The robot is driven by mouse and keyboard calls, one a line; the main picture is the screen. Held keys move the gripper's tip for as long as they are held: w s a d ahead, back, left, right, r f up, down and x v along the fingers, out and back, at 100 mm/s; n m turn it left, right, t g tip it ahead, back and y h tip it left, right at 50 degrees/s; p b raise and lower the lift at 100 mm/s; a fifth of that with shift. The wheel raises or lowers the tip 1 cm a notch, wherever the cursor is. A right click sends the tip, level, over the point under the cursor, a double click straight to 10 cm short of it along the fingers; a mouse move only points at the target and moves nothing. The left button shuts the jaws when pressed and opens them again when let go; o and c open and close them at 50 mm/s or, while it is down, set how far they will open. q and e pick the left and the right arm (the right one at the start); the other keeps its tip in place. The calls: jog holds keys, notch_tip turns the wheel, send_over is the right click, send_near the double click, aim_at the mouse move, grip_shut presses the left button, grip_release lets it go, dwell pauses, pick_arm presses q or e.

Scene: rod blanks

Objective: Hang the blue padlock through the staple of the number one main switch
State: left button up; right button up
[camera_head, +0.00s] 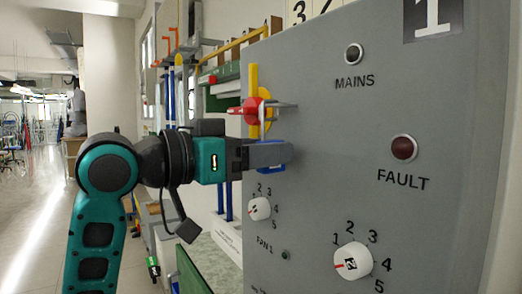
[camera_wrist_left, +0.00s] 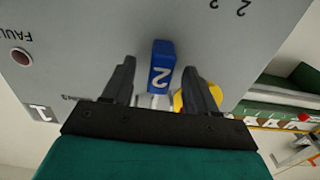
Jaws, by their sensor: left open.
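In the head view, blue parts of the padlock (camera_head: 264,171) show below the finger. My left gripper (camera_head: 277,154) is open at the grey panel, just below the main switch. The switch has a red knob (camera_head: 252,108) and an upright yellow part (camera_head: 254,82). A grey bar (camera_head: 283,105) sticks out beside it. I cannot tell whether the shackle passes through the staple.
The grey panel (camera_head: 330,130) has a MAINS lamp (camera_head: 353,53), a red FAULT lamp (camera_head: 404,148) and two white dials (camera_head: 352,261) (camera_head: 260,208). A number 1 plate (camera_head: 432,18) is at its top. Shelves and tools line the wall behind. Floor at left is open.

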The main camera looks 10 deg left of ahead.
pick_arm(q)
jog(key=b+v, duration=0.2)
jog(key=v, duration=1.1)
jog(key=w+a+f+n+t+y, duration=0.1)
jog(key=w+f+n+t+y, duration=0.3)
jog(key=w+f, duration=0.75)
notch_tip(320, 180, down, 21)
jog(key=a+n+g+y, duration=0.1)
jog(key=n+g+y, duration=0.2)
jog(key=n, duration=0.1)
jog(key=s+d+f+g+y, duration=0.1)
jog(key=s+f+y, duration=0.1)
jog(key=s+f, duration=0.7)
jog(key=s+d+f+m+g+y, duration=0.1)
jog(key=s+f, duration=0.8)
jog(key=f, duration=0.9)
jog(key=shift+s+d+m+g+y, duration=0.3)
jog(key=shift+s+d+g+y, duration=0.15)
jog(key=shift+d, duration=0.25)
jog(key=shift+w, duration=0.1)
